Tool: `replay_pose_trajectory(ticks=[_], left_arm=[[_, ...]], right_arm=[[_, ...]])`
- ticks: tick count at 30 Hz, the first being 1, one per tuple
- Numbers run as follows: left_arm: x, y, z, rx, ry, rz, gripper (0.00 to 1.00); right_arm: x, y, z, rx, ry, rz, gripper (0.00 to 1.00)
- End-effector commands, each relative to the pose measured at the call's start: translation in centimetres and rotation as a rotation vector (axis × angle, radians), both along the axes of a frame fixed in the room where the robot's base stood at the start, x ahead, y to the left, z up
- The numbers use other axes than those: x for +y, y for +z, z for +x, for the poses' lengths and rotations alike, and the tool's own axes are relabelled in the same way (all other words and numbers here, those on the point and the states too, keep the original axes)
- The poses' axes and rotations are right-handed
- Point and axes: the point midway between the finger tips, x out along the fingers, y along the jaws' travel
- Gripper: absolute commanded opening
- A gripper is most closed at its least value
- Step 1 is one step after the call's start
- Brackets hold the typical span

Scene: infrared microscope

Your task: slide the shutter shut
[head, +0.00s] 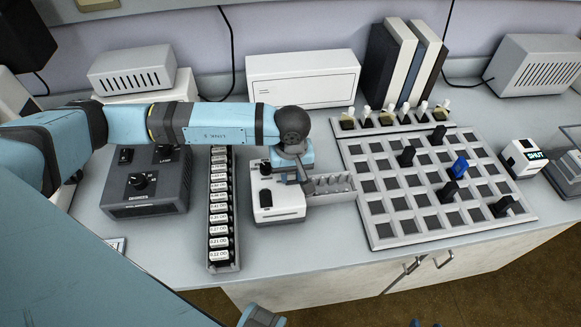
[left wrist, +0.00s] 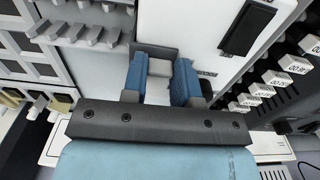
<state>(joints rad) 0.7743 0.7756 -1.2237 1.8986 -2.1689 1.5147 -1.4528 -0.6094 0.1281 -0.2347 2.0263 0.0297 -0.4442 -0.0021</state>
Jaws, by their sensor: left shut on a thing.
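My left gripper (head: 306,181) points down at the unit's right side. In the left wrist view, its blue fingers (left wrist: 163,82) are shut on a small grey block (left wrist: 160,68) beside the unit's white face. I cannot tell whether this block is the shutter's tab; the fingers hide its sides. A white box (head: 523,157) at the right reads "SHUT".
A grey toothed rack (head: 335,196) extends right of the unit. A narrow tray of labelled blocks (head: 222,258) and a dark control box (head: 146,209) stand left. A grid board (head: 388,230) with black pieces and one blue piece lies right. Books and white housings line the back.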

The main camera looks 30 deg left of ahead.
Motion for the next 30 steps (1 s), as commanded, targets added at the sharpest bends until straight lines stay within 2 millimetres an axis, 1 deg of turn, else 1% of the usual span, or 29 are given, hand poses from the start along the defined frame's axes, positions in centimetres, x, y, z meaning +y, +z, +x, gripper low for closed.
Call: replay_pose_trajectory(ticks=[2,3,5,6,14,17,20,30], left_arm=[[-0.2,-0.1,-0.3,0.006,-0.004,-0.003,0.00],[-0.2,-0.1,-0.3,0.006,-0.004,-0.005,0.36],[-0.2,-0.1,-0.2,0.006,-0.004,-0.004,0.50],[-0.2,-0.1,-0.2,0.006,-0.004,-0.004,0.53],[-0.1,0.0,-0.1,0.004,-0.003,-0.003,0.53],[-0.1,0.6,-0.1,0.003,-0.003,-0.002,0.53],[-0.1,2.0,0.0,0.001,-0.002,-0.003,0.53],[-0.1,9.6,-0.1,0.001,-0.003,-0.003,0.53]], right_arm=[[0.0,0.1,0.0,-0.002,0.000,0.001,0.43],[0.0,0.1,0.0,-0.003,0.000,0.001,0.43],[0.0,0.1,0.1,-0.005,0.000,0.001,0.43],[0.0,0.2,0.1,-0.005,0.000,0.001,0.43],[0.0,0.2,0.1,-0.007,-0.001,0.001,0.43],[0.0,0.2,0.2,-0.008,-0.001,0.001,0.43],[0.0,0.1,0.2,-0.008,-0.001,0.001,0.43],[0.0,-0.2,0.2,-0.003,-0.003,0.004,0.43]])
